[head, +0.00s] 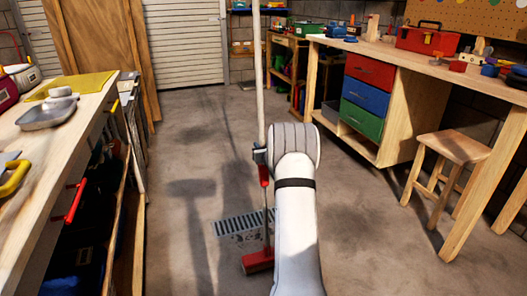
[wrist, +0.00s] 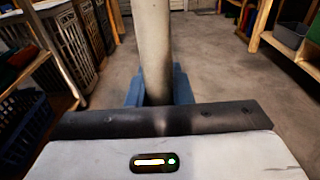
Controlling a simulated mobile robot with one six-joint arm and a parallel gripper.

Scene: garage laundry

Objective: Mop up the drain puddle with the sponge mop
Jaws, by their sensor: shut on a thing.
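The sponge mop (head: 261,90) stands nearly upright in the head view, with a long pale handle, a red grip lower down and a red head (head: 258,261) on the floor. My gripper (head: 260,157) is shut on the handle. In the wrist view the handle (wrist: 154,45) stands between the blue fingers of my gripper (wrist: 158,88). The drain grate (head: 243,222) lies in the floor beside the mop, just behind its head. A dark, shiny wet patch (head: 243,240) shows at the grate's near edge; my arm hides part of this area.
A wooden bench (head: 50,150) runs along the left, with a tray (head: 47,115) on top. A workbench (head: 440,75) with coloured drawers and a stool (head: 452,148) stand at right. The floor (head: 190,120) between them is clear.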

